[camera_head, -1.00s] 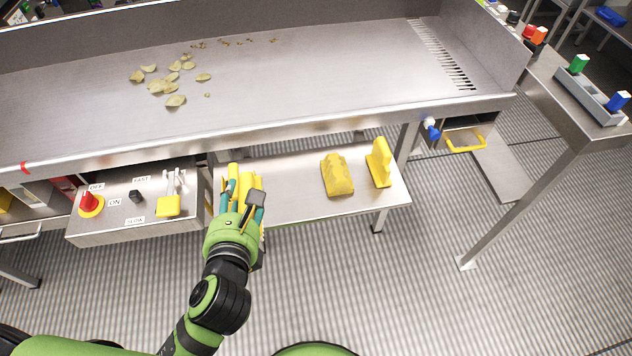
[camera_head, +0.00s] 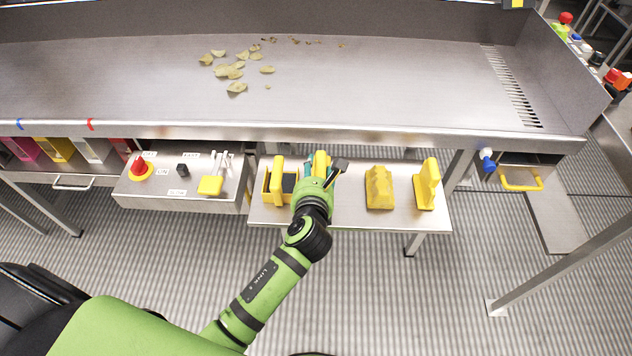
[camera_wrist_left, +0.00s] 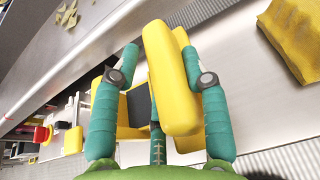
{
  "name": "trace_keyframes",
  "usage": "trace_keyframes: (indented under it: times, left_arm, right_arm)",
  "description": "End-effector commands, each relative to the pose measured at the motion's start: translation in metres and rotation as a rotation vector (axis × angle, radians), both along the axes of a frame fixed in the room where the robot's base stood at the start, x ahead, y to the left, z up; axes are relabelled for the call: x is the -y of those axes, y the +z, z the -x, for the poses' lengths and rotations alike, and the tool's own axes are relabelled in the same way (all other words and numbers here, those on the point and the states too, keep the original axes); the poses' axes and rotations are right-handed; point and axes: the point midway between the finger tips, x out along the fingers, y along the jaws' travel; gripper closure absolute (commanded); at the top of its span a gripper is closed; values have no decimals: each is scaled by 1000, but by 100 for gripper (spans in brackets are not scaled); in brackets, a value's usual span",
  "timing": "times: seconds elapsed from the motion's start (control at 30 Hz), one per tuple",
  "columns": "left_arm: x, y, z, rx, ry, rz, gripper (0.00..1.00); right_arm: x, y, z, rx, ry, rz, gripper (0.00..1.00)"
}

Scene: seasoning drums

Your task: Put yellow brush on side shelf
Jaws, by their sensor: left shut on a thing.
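My left gripper (camera_head: 322,170) is shut on a yellow brush (camera_head: 320,158), whose thick handle stands between the fingers. In the left wrist view the brush (camera_wrist_left: 168,75) fills the gap between the teal fingers of the gripper (camera_wrist_left: 157,46). The gripper is over the low steel shelf (camera_head: 348,213), right of a yellow holder with a dark inside (camera_head: 270,193). I cannot tell whether the brush touches the shelf; its lower end is hidden. My right gripper is not in view.
A yellow block-like item (camera_head: 379,188) and an upright yellow tool (camera_head: 427,183) stand on the shelf's right part. A control box (camera_head: 225,202) with a red knob is left of the shelf. The big steel table (camera_head: 380,90) with chips lies behind, its front edge close above.

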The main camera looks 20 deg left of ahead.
Motion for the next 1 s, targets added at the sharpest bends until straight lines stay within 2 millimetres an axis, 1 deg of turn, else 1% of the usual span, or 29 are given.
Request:
trace_keyframes:
  times: [0.1, 0.23, 0.3, 0.6, 0.63, 0.67, 0.7, 1.0]
  left_arm:
    - [0, -20, 1, -6, 1, 0, 89]
    - [0, -36, 1, -4, 0, 0, 89]
    - [0, -39, 0, -2, 0, 0, 89]
    - [0, -40, 1, -1, -2, -1, 89]
    - [0, -41, 1, -2, -1, -1, 51]
    - [0, -40, 1, -2, -1, 0, 39]
    - [0, -40, 1, -2, -1, 0, 30]
    - [0, -40, 1, -2, -1, -1, 30]
  right_arm:
    - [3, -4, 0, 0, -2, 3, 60]
    - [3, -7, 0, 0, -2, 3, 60]
    - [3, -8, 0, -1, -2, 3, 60]
    - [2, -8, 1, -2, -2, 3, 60]
    - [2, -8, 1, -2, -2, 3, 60]
    - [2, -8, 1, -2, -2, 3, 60]
    - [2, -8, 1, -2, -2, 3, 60]
    - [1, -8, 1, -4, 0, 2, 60]
